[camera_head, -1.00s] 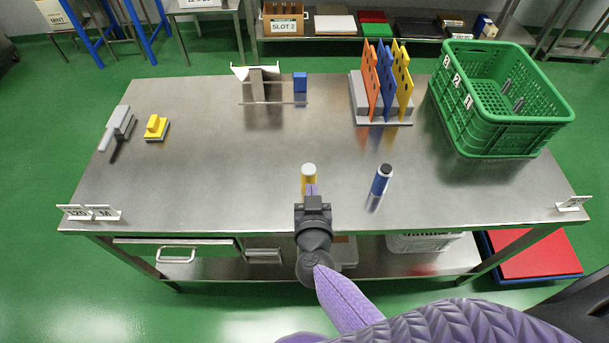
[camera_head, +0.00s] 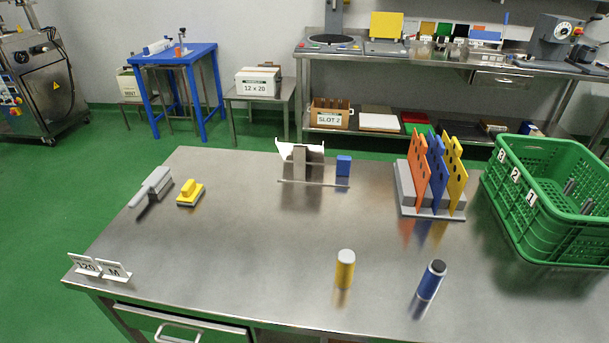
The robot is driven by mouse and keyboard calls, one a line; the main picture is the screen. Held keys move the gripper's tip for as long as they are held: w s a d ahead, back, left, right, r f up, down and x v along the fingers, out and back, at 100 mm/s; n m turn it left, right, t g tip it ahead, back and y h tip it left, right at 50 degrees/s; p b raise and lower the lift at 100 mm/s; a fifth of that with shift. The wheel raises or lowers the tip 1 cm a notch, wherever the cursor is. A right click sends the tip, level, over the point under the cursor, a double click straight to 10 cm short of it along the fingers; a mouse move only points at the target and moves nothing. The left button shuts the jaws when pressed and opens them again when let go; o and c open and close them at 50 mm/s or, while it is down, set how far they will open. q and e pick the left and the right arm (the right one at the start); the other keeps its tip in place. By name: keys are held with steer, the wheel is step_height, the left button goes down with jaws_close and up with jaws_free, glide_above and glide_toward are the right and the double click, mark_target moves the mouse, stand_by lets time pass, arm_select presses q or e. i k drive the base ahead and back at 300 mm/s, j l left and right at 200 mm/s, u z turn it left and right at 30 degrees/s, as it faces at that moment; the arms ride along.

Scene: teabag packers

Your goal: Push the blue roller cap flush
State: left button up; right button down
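A blue roller (camera_head: 429,284) stands near the front edge of the steel table, right of centre. Its cap (camera_head: 438,266) is dark on top; whether it sits flush or has a gap is too small to tell. A yellow roller (camera_head: 345,272) with a pale top stands to its left, apart from it. Neither of my grippers shows in the head view.
A green crate (camera_head: 510,215) stands at the table's right. A grey rack (camera_head: 405,187) holds orange, blue and yellow plates. The middle is clear.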

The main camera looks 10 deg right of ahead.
mark_target(439, 265)
steer(key=z, duration=1.3)
